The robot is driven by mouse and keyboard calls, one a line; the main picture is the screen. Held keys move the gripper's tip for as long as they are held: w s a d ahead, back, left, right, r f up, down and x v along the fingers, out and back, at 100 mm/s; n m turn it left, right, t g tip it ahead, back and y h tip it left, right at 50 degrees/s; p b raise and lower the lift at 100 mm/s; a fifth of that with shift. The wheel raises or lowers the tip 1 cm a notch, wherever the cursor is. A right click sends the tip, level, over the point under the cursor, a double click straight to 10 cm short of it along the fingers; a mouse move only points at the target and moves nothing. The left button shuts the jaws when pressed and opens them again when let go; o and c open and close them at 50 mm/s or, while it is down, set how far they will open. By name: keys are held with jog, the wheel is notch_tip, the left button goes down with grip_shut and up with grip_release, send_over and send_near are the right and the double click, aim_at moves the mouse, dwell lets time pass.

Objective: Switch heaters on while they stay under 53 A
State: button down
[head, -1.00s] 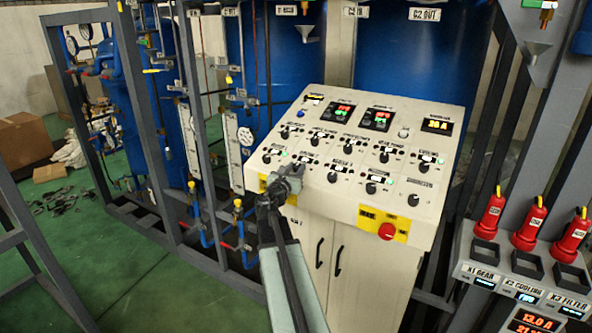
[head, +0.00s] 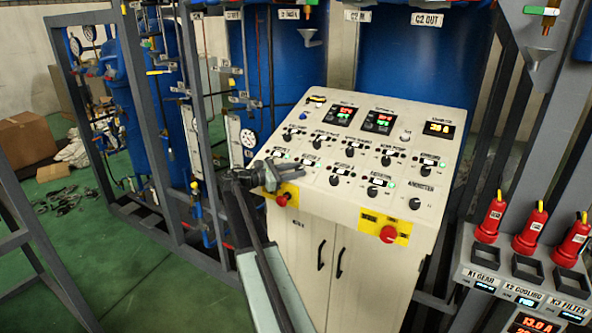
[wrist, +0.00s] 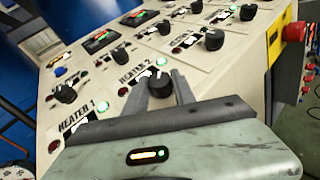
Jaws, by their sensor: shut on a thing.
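The sloped cream control panel (head: 352,206) carries rows of black knobs with small displays and lamps. My gripper (head: 298,182) is at its lower left. In the wrist view my gripper (wrist: 163,92) is shut on the black heater 2 knob (wrist: 160,84), with one finger on each side. A green lamp (wrist: 162,62) glows by the HEATER 2 label. Another green lamp (wrist: 103,106) glows by the HEATER 1 label (wrist: 84,115). My gripper hides the heater 1 knob. The yellow-lit ammeter display (head: 439,128) at the upper right appears to read 38 A.
Red stop buttons on yellow plates sit on the front face, one at the left (head: 283,199) and one at the right (head: 389,234). Grey frame posts (head: 164,120) and blue tanks (head: 415,70) stand behind. Red-handled plugs (head: 533,228) stand at the right. Green floor is open at lower left.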

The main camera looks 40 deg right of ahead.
jog(key=shift+w+d+r+m+g+y+p, duration=0.1)
jog(key=shift+m+g+y+p, duration=0.15)
jog(key=shift+m+g+y, duration=0.35)
jog(key=shift+w+m+g+y+p, duration=0.1)
jog(key=shift+m+g+y+p, duration=0.15)
jog(key=shift+m+g, duration=0.5)
jog(key=shift+m, duration=0.25)
jog(key=c, duration=1)
grip_release()
jog(key=shift+c, duration=0.2)
jog(key=v, duration=0.7)
jog(key=shift+w+a+p, duration=0.2)
jog(key=shift+a+p, duration=0.1)
jog(key=shift+p, duration=0.1)
